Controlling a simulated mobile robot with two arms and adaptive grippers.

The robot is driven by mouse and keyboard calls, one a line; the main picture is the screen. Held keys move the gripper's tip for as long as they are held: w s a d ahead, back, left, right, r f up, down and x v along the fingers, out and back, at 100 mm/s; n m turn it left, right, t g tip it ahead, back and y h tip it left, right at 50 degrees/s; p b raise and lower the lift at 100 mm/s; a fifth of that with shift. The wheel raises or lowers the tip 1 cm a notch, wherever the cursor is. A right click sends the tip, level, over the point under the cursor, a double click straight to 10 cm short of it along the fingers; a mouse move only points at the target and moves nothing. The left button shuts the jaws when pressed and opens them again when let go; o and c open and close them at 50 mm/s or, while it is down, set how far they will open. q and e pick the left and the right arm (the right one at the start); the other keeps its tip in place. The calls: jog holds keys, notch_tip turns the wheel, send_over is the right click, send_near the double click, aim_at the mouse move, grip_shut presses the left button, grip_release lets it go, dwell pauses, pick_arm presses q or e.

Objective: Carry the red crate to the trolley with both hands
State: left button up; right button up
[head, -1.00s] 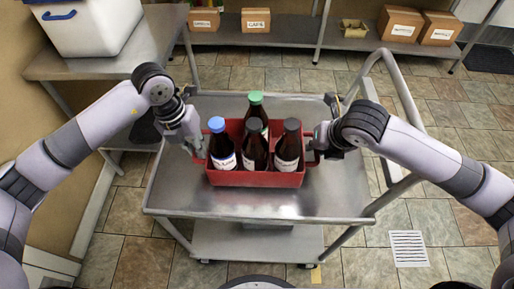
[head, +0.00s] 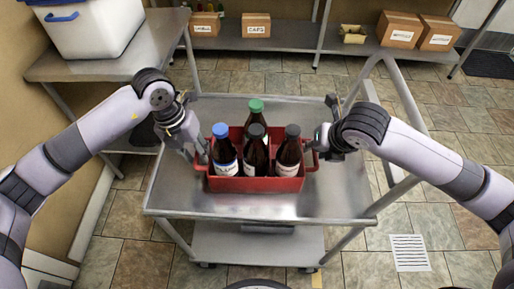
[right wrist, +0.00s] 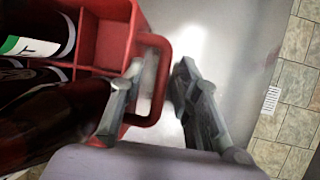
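The red crate (head: 255,185) sits upright on the top shelf of the metal trolley (head: 330,203). It holds several dark bottles with blue, green and dark caps. In the right wrist view, my right gripper (right wrist: 160,95) is open at the crate's red handle (right wrist: 157,112). One finger lies at the handle's opening and the other stands clear outside it. In the head view, my right gripper (head: 323,145) is at the crate's right end. My left gripper (head: 197,152) is at the left end, its fingers apart beside the left handle.
A white bin (head: 88,25) stands on the side table at upper left. Cardboard boxes (head: 400,30) sit on the low rear shelf. The trolley's push bar (head: 408,95) rises at the right, under my right arm. Bare shelf surrounds the crate.

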pick_arm(q)
jog(key=shift+f, duration=0.2)
pick_arm(e)
jog(key=shift+s+a+f+g, duration=0.15)
jog(key=shift+s+f, duration=0.15)
jog(key=shift+f, duration=0.25)
jog(key=shift+s+a+f+g, duration=0.15)
jog(key=shift+s+f, duration=0.15)
jog(key=shift+f, duration=0.25)
jog(key=shift+s+d+r, duration=0.1)
jog(key=shift+d+r, duration=0.05)
jog(key=shift+r, duration=0.45)
pick_arm(q)
notch_tip(320, 180, up, 8)
jog(key=a, duration=0.1)
jog(key=shift+a, duration=0.25)
pick_arm(e)
jog(key=w+v, duration=0.1)
jog(key=v, duration=0.7)
jog(key=shift+d+r, duration=0.15)
jog(key=shift+r, duration=0.2)
pick_arm(q)
jog(key=shift+r, duration=0.1)
